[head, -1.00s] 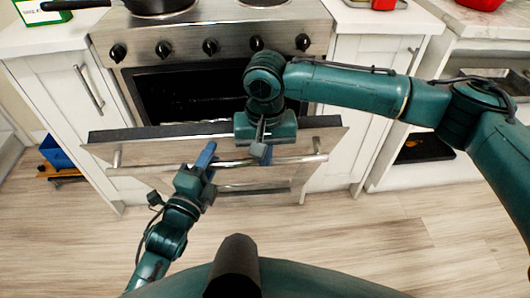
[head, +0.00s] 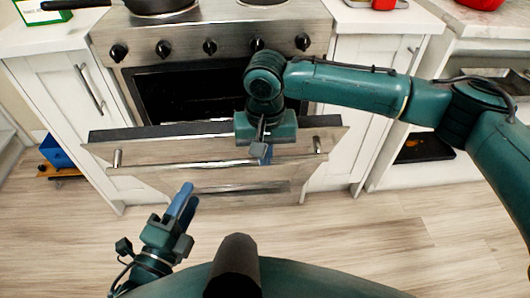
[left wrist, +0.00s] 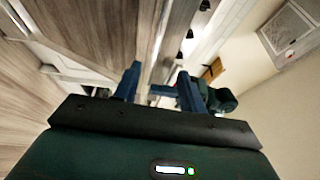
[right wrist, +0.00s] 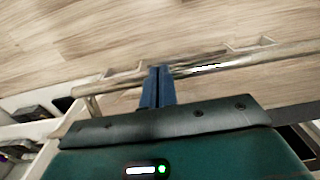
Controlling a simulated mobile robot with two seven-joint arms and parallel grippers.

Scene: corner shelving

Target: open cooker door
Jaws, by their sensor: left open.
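The cooker (head: 215,42) stands ahead with its door (head: 150,150) partly open, tilted out toward me, and the dark oven cavity shows above it. A metal bar handle (head: 210,163) crosses the door front; it also shows in the right wrist view (right wrist: 220,66). My right gripper (head: 262,153) is at the handle's right part with its fingers (right wrist: 158,86) together; the bar crosses at the fingertips, and I cannot tell whether they touch. My left gripper (head: 183,203) is in front of the door, below and apart from the handle, open and empty in the left wrist view (left wrist: 158,88).
White cabinets (head: 75,95) flank the cooker. A pan (head: 160,5) sits on the hob. A blue bin (head: 56,152) stands on the floor at the left. Bare wood floor (head: 370,240) lies free in front and to the right.

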